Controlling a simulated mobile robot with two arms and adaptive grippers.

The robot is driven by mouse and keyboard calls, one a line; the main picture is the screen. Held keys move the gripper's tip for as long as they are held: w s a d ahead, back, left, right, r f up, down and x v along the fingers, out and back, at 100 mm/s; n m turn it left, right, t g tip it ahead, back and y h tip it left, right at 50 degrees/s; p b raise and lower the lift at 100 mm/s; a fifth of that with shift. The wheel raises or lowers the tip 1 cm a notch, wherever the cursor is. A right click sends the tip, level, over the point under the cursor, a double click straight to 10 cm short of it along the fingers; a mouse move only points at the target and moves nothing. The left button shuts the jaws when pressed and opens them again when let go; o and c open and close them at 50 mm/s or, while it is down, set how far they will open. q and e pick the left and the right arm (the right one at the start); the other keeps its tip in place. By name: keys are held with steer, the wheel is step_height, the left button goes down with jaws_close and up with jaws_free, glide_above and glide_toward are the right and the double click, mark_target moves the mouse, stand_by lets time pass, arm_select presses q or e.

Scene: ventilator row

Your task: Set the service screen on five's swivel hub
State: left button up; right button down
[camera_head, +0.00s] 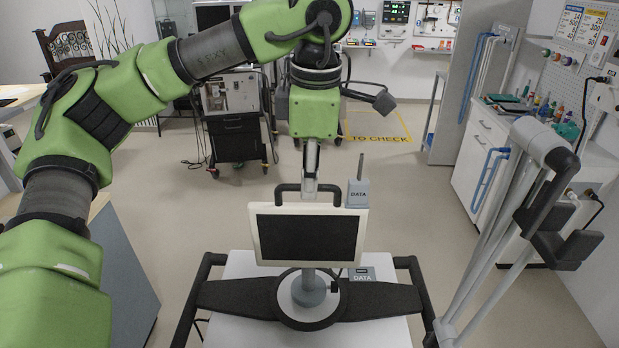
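The service screen (306,238) has a pale frame, a dark panel and a black handle (281,196) on top. It is upright above the cart. My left gripper (309,190) comes straight down from above and appears shut on the middle of the handle; its fingertips are small here. A grey post under the screen reaches the round grey hub (308,292), in a black ring on the cart. I cannot tell whether the post is seated or just above the hub. My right gripper is not in view.
The cart (238,266) has a white top and black side rails. A grey DATA box (358,194) shows by the screen's upper right corner, and a DATA plate (362,274) lies below. Pale tubes with a black clamp (560,236) stand close at right.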

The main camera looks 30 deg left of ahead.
arm_select(q)
steer(key=shift+o, duration=0.8)
steer(key=shift+s, duration=0.2)
steer(key=shift+f, duration=0.15)
steer(key=shift+w+r, duration=0.1)
steer(key=shift+r, duration=0.4)
step_height(320, 180, up, 11)
steer(key=s+d, duration=0.1)
steer(key=shift+d+r, duration=0.15)
steer(key=shift+s, duration=0.1)
